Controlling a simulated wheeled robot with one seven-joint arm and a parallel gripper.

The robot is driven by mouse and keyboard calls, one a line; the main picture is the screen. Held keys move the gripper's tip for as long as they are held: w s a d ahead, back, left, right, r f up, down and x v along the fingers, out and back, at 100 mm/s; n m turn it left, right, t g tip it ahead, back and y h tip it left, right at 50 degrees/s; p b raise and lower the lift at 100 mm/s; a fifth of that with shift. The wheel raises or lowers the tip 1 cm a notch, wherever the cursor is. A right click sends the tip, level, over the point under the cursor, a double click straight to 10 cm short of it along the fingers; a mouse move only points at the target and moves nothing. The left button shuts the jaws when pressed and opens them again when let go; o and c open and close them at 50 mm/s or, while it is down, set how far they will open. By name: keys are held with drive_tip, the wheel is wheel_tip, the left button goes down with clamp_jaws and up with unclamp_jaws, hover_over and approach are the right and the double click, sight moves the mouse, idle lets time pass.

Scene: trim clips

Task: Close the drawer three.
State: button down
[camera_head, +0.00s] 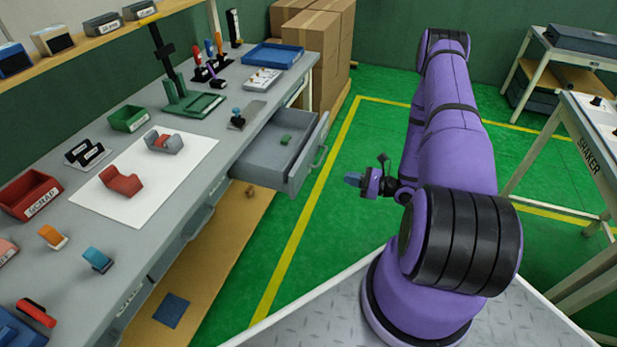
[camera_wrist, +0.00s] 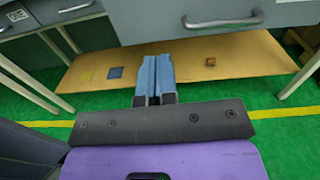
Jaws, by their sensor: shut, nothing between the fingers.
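An open grey drawer (camera_head: 300,178) sticks out from the far part of the workbench, with a small green piece (camera_head: 286,139) inside. I cannot read a number on it. My gripper (camera_head: 352,179) is beside the drawer's front, to its right in the head view, and apart from it. In the wrist view the blue fingers (camera_wrist: 155,75) are together and empty. The open drawer's front (camera_wrist: 155,20) and its handle (camera_wrist: 225,22) show above them at the top. The handle also shows in the head view (camera_head: 321,156).
The workbench (camera_head: 225,150) holds a white sheet with clips, a red scrap bin (camera_head: 30,194), a green bin (camera_head: 129,118) and tools. A wooden lower shelf (camera_wrist: 205,70) lies beneath it. Cardboard boxes (camera_head: 312,45) stand behind. Green floor beside the drawer is free.

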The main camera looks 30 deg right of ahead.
approach(304, 170)
drive_tip(key=x, duration=0.7)
drive_tip(key=shift+w+a, duration=0.15)
drive_tip(key=shift+w, duration=0.1)
idle(0.3)
drive_tip(key=x, duration=2.3)
drive_tip(key=shift+w, duration=0.4)
drive_tip(key=shift+w+a+r, duration=0.1)
drive_tip(key=shift+w+a, duration=0.25)
drive_tip(key=shift+w, duration=0.05)
